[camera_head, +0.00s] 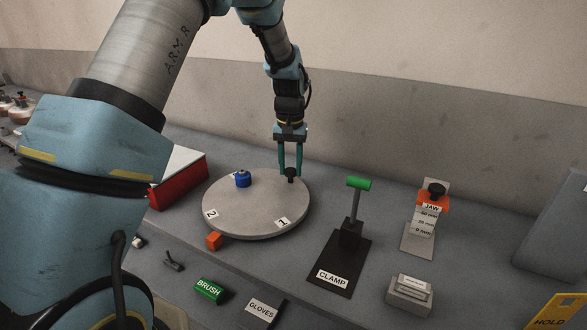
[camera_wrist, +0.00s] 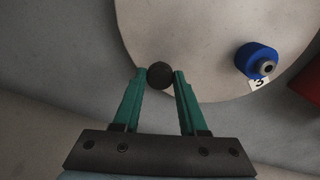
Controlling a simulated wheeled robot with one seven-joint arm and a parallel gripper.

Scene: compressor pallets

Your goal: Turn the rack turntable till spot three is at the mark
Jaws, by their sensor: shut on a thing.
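The round grey turntable (camera_head: 255,207) lies on the bench. Label 1 (camera_head: 283,222) is at its front right and label 2 (camera_head: 211,214) at its front left. Label 3 (camera_wrist: 259,84) shows beside a blue cylindrical part (camera_head: 243,179) with a grey centre, which stands at the back left of the plate. A dark round knob (camera_wrist: 160,75) rises near the back right rim. My gripper (camera_head: 290,173) points down and is shut on this knob, one finger on each side. An orange block (camera_head: 213,241) sits at the plate's front left edge; it may be the mark.
A red box with a white top (camera_head: 179,181) stands close left of the turntable. The clamp (camera_head: 350,232) with a green handle is to the right, then the jaw stand (camera_head: 424,215). The brush (camera_head: 208,290) and gloves label (camera_head: 261,310) lie in front.

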